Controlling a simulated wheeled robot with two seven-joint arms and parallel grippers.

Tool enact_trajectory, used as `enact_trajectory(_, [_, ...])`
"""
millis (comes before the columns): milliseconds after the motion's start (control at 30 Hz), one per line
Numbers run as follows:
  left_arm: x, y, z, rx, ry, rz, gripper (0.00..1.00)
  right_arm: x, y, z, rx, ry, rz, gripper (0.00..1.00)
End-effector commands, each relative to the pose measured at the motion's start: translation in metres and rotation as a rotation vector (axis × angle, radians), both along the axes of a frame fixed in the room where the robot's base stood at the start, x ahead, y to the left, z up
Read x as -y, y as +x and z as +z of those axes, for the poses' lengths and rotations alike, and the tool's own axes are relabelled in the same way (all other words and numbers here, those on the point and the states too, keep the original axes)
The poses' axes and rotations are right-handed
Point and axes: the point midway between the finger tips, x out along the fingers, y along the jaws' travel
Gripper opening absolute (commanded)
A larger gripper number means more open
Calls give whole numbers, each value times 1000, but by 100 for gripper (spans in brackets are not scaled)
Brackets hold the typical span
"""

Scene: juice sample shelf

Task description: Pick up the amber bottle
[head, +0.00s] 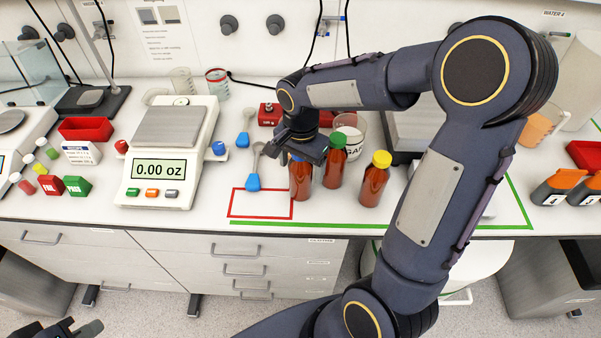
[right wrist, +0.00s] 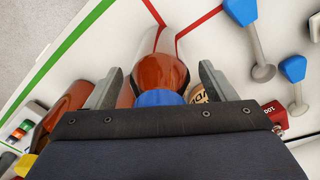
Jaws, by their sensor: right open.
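Several amber bottles stand on the white bench. One has a green cap (head: 335,158), one has a yellow cap (head: 375,180). Another amber bottle (head: 301,183) stands left of these, under my right gripper (head: 303,152); its blue cap (right wrist: 160,98) shows in the right wrist view. There my right gripper (right wrist: 160,85) is open, one finger on each side of this blue-capped bottle (right wrist: 160,68), with gaps visible. My left gripper (head: 70,329) is only partly in view at the bottom left, away from the bottles; its opening is unclear.
A red outlined rectangle (head: 260,217) lies left of the bottles. Blue-handled spoons (head: 253,182) and a scale (head: 165,165) reading 0.00 oz are further left. A green line (head: 300,225) runs along the front edge.

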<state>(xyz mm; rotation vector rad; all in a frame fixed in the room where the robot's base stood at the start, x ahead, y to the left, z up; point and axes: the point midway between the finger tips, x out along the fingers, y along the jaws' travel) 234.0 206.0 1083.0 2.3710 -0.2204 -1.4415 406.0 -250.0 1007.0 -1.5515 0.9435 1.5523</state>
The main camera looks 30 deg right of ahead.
Motion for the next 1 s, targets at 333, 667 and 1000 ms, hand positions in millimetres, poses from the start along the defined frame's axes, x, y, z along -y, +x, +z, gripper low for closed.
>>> enact_trajectory(333, [0, 0, 0, 0, 0, 0, 0, 0, 0, 1, 0, 0, 0, 38])
enact_trajectory(667, [0, 0, 0, 0, 0, 0, 0, 0, 0, 1, 1, 0, 0, 21])
enact_trajectory(1000, [0, 0, -1, 0, 0, 0, 0, 0, 1, 29, 7, -1, 0, 21])
